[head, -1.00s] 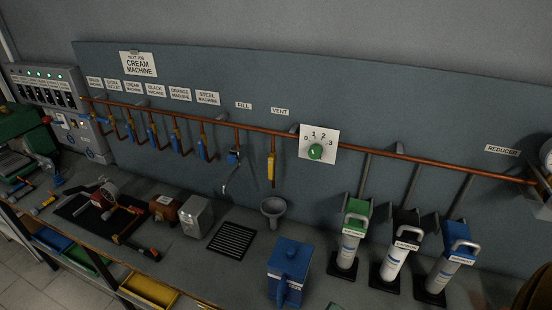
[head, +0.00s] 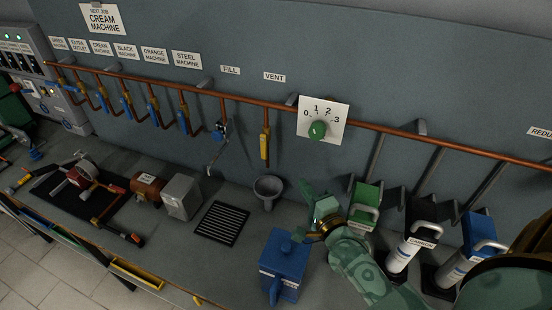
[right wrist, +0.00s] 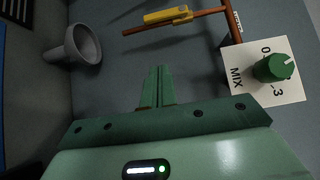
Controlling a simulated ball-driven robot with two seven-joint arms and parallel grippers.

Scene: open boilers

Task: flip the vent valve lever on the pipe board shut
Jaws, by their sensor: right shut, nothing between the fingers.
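The vent valve is on a thin copper pipe under the VENT label (head: 274,77). Its yellow lever (head: 265,147) lies along the vertical pipe, pointing down. The lever also shows in the right wrist view (right wrist: 168,16), sideways near the top. My right gripper (head: 307,190) is to the lower right of the lever, apart from it, in front of the board. In the right wrist view its green fingers (right wrist: 157,80) are together with nothing between them. My left gripper is not in view.
A green dial knob (head: 317,131) on a white plate is right of the vent pipe. A grey funnel (head: 268,190) stands below it. A blue jug (head: 284,262) and a green-topped cartridge (head: 367,197) are near my right arm. A fill valve (head: 219,130) hangs to the left.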

